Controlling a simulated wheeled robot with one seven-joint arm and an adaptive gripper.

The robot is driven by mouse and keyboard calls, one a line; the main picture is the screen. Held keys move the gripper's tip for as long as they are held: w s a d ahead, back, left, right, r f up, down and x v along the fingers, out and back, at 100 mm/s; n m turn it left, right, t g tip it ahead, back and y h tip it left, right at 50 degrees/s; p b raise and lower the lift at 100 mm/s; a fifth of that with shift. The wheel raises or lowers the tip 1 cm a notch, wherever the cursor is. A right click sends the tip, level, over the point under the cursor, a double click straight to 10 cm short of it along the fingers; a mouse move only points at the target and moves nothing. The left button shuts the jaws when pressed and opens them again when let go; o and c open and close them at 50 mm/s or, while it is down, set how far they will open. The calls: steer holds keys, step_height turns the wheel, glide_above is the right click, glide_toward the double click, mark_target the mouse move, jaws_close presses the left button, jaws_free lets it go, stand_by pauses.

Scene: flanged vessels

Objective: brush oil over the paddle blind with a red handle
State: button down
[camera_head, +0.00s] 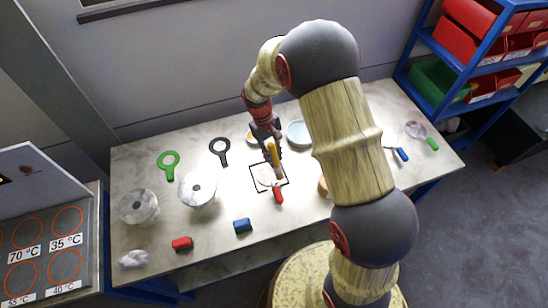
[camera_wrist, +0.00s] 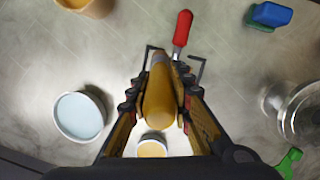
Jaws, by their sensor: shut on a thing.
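The paddle blind's red handle (camera_head: 277,195) points to the front of the table; its pale disc (camera_head: 265,174) lies inside a black square outline. The red handle (camera_wrist: 182,28) also shows at the top of the wrist view, with the disc mostly hidden behind my gripper. My gripper (camera_head: 271,145) is shut on a yellow-brown handle, seemingly a brush (camera_wrist: 158,95), held over the outlined square. The brush's lower end is hidden in the wrist view, and I cannot tell whether it touches the disc. A small pot with yellow contents (camera_wrist: 152,147) stands beside my gripper.
A pale blue dish (camera_head: 298,133) stands right of my gripper. Green (camera_head: 168,163) and black (camera_head: 220,150) ring-ended pieces, flanged vessels (camera_head: 197,189), a red block (camera_head: 182,243) and a blue block (camera_head: 242,225) lie leftward. A blue-handled tool (camera_head: 401,154) lies right.

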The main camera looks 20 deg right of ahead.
mark_target(273, 146)
steer(key=shift+r+p, duration=1.4)
steer(key=shift+r, duration=1.2)
steer(key=shift+f, duration=0.1)
